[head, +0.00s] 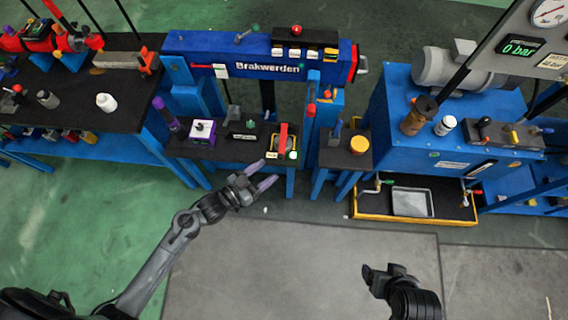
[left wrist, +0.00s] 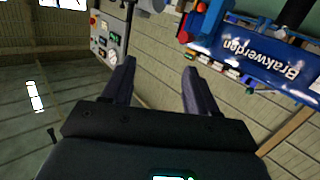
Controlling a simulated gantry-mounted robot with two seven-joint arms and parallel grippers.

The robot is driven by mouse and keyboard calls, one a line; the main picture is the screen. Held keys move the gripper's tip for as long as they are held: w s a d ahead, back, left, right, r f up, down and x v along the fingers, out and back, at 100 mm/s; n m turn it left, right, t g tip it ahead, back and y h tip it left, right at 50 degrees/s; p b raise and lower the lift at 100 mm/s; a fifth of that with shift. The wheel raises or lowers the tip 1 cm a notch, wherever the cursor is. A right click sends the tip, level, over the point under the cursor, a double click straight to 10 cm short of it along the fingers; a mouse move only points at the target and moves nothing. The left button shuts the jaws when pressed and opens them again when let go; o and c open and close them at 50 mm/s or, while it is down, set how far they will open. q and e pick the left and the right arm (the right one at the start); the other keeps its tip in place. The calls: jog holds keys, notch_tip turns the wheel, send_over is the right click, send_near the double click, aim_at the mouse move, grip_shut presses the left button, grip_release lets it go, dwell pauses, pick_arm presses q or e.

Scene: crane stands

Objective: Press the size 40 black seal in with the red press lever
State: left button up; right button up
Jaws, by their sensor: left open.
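The red press lever (head: 283,136) stands upright on a small yellow-edged press unit at the right end of the middle black bench. My left gripper (head: 265,175) is open and empty, just in front of that bench, below and left of the lever. Its two fingers stand apart with nothing between them in the left wrist view (left wrist: 158,85), which faces away from the press. My right gripper (head: 378,275) is low at the right, over the grey floor mat, far from the press; its jaws are unclear. I cannot pick out the size 40 black seal.
A blue beam marked Brakwerden (head: 268,68) spans behind the bench, with a labelled rack (head: 296,52) on top. A purple-based device (head: 202,132) stands left of the lever. A yellow-lidded jar (head: 359,145) stands to the right. The grey mat (head: 300,270) in front is clear.

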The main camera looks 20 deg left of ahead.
pick_arm(q)
jog(key=w+a+f+b, duration=0.2)
jog(key=f+b, duration=0.5)
jog(key=f, duration=0.2)
jog(key=w+a+f+b, duration=0.2)
jog(key=w+f+b, duration=0.1)
jog(key=f+b, duration=0.5)
jog(key=m+t+h+b, duration=0.1)
jog(key=b, duration=0.6)
send_near(281, 156)
jog(key=w+f, duration=0.1)
jog(key=w, duration=0.1)
jog(key=b+x, duration=0.1)
jog(key=x, duration=0.3)
jog(key=b+x, duration=0.1)
jog(key=x, duration=0.3)
jog(key=shift+w+d+f+b, duration=0.2)
jog(key=shift+d+b, duration=0.1)
jog(key=shift+d, duration=0.15)
jog(key=shift+x, duration=0.8)
grip_shut()
